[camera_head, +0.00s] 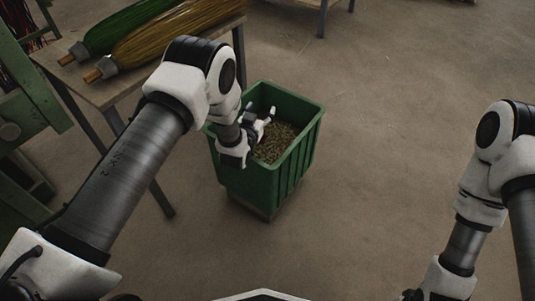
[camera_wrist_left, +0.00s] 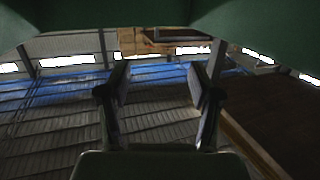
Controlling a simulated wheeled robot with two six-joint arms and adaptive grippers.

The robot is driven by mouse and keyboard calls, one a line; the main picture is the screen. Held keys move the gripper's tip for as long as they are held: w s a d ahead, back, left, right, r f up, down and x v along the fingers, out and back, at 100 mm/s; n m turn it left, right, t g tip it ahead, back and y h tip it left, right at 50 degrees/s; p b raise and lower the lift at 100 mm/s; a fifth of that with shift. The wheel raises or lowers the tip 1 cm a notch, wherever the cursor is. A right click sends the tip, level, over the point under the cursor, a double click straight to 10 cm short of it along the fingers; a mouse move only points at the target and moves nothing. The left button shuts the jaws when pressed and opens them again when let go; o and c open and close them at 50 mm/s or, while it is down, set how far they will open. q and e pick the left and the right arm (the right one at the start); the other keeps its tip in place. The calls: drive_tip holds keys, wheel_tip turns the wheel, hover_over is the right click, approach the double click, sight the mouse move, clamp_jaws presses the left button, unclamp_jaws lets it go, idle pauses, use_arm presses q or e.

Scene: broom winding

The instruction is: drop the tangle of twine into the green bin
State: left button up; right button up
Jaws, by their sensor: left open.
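The green bin (camera_head: 308,140) stands on the floor in the middle of the head view. A layer of brownish bits (camera_head: 274,143) lies in it. My left gripper (camera_head: 261,116) is at the bin's mouth, over its left part, with its fingers spread and nothing seen between them. In the left wrist view the two fingers (camera_wrist_left: 158,80) are also apart with an empty gap. I cannot make out a separate tangle of twine in either view; the arm and gripper hide part of the bin's inside. My right arm is at the right, its gripper out of view.
A table (camera_head: 97,88) at the upper left holds a green bundle (camera_head: 120,27) and a yellow-brown bundle (camera_head: 175,37) with handle ends. Green machinery (camera_head: 30,100) stands at the left edge. The floor right of the bin is clear.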

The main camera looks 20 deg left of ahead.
use_arm(q)
drive_tip(key=shift+r, duration=0.1)
wheel_tip(320, 180, up, 10)
idle(0.6)
